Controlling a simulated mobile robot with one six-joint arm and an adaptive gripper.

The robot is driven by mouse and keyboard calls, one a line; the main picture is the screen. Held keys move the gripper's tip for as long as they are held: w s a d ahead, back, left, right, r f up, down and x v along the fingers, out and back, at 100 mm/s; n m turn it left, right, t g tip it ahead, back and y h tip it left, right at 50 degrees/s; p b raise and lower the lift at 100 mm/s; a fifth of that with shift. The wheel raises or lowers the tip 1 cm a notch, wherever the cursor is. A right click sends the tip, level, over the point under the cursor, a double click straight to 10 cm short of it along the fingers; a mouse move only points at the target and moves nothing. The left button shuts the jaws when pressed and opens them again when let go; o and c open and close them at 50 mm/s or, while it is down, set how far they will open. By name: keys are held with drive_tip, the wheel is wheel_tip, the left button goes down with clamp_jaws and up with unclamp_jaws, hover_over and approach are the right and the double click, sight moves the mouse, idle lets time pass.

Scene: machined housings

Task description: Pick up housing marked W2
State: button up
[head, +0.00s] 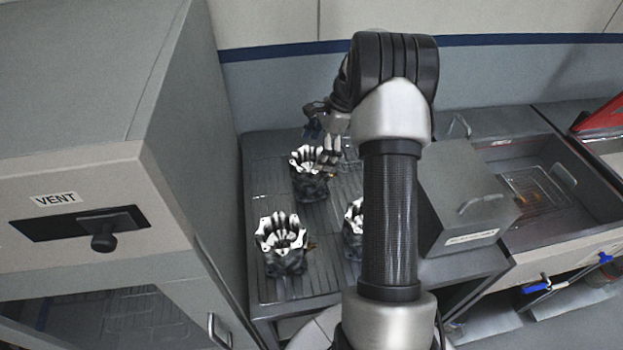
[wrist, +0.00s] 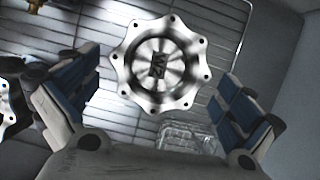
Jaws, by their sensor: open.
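In the wrist view, a silver scalloped housing (wrist: 160,66) with dark marks reading W2 on its inner face lies ahead, between the fingers of my gripper (wrist: 160,80). The gripper is open, with blue-padded fingers apart on either side and nothing held. In the head view, my gripper (head: 325,142) is at the back housing (head: 309,178), over its upper right edge. That housing stands upright on the slatted surface; its mark is not readable there. I cannot tell whether the fingers touch it.
Another housing (head: 281,245) stands front left, and one (head: 353,228) is partly hidden behind my arm. The VENT cabinet (head: 100,190) borders the slatted table (head: 262,190) on the left. A grey box (head: 462,205) and a sink-like basin (head: 570,195) are on the right.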

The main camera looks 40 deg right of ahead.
sight(310, 185)
drive_tip(key=b+x, duration=0.2)
drive_tip(key=x, duration=0.5)
drive_tip(key=shift+w+f, duration=0.1)
drive_tip(key=shift+f, duration=0.2)
drive_tip(key=shift+r, duration=0.15)
drive_tip(key=c, duration=1.5)
